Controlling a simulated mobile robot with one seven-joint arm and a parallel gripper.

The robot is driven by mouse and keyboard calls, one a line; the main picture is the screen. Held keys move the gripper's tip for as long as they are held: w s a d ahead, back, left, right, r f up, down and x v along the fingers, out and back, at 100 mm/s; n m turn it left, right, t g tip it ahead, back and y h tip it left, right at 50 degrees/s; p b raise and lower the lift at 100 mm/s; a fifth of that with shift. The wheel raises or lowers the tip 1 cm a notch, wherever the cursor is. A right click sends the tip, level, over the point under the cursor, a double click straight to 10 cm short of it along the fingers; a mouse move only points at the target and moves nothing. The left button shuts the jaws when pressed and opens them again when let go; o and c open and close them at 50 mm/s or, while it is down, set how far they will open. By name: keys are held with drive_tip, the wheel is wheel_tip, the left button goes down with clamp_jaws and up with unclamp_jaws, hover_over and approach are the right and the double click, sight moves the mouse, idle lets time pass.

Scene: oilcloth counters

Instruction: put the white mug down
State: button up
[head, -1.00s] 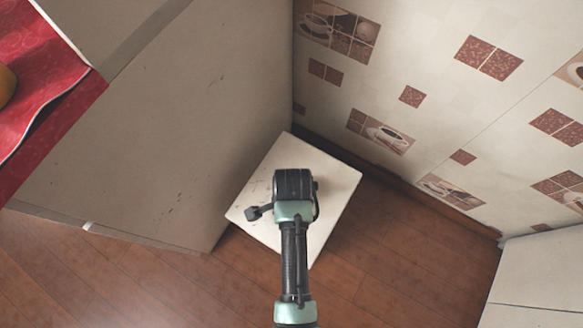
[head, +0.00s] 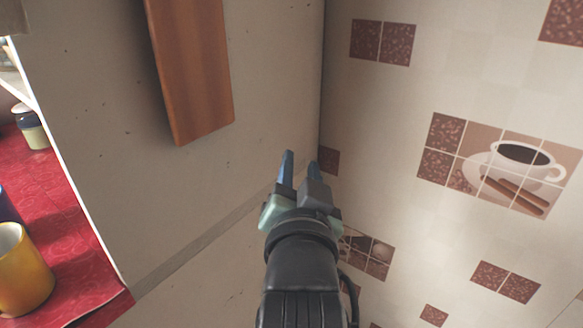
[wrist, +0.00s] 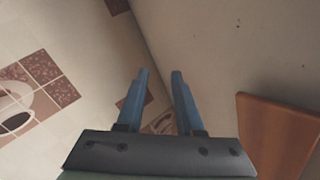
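No white mug shows in either view; the white cup on the wall is only a printed picture. My gripper (head: 300,158) points up and away in the head view, in front of the corner where the plain panel meets the tiled wall. Its two blue fingers stand apart with nothing between them. In the wrist view my gripper (wrist: 158,75) also shows an empty gap between the fingers.
A red oilcloth counter (head: 85,255) lies at the far left, with a yellow mug (head: 24,270) and a dark-lidded jar (head: 32,128). A wooden board (head: 195,70) is on the panel left of my gripper. The tiled wall (head: 400,180) closes off the right.

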drive_tip(key=s+r+n+t, duration=0.2)
drive_tip(key=s+r+t, duration=0.3)
drive_tip(key=r, duration=0.8)
drive_tip(key=s+a+r+n+t, duration=0.1)
drive_tip(key=s+r+n+t, duration=0.2)
drive_tip(key=s+r, duration=0.6)
wheel_tip(320, 180, up, 4)
drive_tip(key=shift+s+a+r+n+t, duration=0.15)
drive_tip(key=shift+s+r+n+t, duration=0.2)
drive_tip(key=shift+t, duration=0.55)
wheel_tip(320, 180, up, 22)
drive_tip(key=p, duration=2.1)
drive_tip(key=shift+f+p, duration=0.25)
drive_tip(key=shift+p, duration=0.15)
drive_tip(key=shift+f, duration=0.1)
